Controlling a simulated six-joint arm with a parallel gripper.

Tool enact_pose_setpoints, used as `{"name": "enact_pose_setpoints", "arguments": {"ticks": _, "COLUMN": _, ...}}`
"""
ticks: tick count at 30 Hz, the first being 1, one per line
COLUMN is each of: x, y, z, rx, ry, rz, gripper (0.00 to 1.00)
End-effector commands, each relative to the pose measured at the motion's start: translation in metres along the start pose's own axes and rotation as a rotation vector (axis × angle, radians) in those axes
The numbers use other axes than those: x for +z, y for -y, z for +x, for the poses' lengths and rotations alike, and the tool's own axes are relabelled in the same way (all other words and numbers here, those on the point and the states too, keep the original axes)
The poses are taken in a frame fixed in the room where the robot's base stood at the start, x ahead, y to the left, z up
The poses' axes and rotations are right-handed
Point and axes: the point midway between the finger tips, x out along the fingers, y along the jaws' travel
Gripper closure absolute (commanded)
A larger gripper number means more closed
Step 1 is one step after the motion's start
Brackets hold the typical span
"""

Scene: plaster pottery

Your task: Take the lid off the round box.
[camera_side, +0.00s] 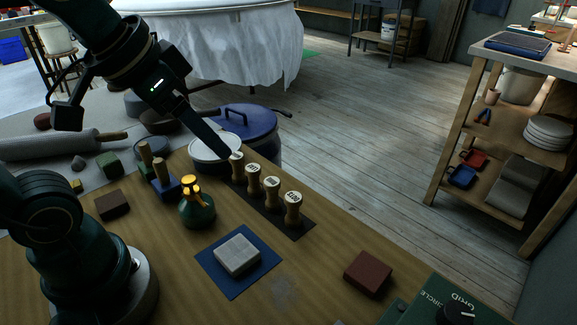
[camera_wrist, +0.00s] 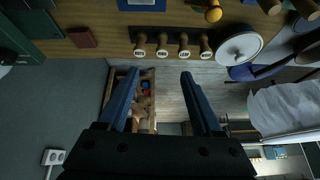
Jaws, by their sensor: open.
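A low round box with a pale, flat lid (camera_side: 208,150) stands at the back edge of the wooden table in the side view, with the lid on. It also shows in the wrist view as a pale disc, the round box (camera_wrist: 240,46), right of the stamps. My gripper (camera_side: 226,152) reaches down from the upper left in the side view, its finger overlapping the lid's right part; I cannot tell whether it touches. In the wrist view my gripper (camera_wrist: 160,74) is open and empty, with the box outside its fingers, to the upper right.
Several wooden stamps (camera_side: 272,190) stand on a dark strip beside the box. A blue lidded pot (camera_side: 248,121) is just behind it. A green bottle (camera_side: 197,210), a pale block on a blue mat (camera_side: 238,285) and a brown block (camera_side: 368,273) are nearer. Open floor lies beyond.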

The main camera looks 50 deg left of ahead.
Motion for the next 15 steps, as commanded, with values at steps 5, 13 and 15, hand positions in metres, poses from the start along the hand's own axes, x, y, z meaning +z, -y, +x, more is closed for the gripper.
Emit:
{"name": "enact_pose_setpoints", "arguments": {"ticks": 5, "x": -0.047, "y": 0.034, "z": 0.011, "rx": -0.040, "ry": 0.057, "rz": -0.048, "gripper": 0.33}}
{"name": "enact_pose_setpoints", "arguments": {"ticks": 13, "x": -0.088, "y": 0.108, "z": 0.055, "rx": -0.086, "ry": 0.166, "rz": -0.162, "gripper": 0.33}}
{"name": "enact_pose_setpoints", "arguments": {"ticks": 15, "x": -0.090, "y": 0.131, "z": 0.070, "rx": -0.094, "ry": 0.198, "rz": -0.201, "gripper": 0.33}}
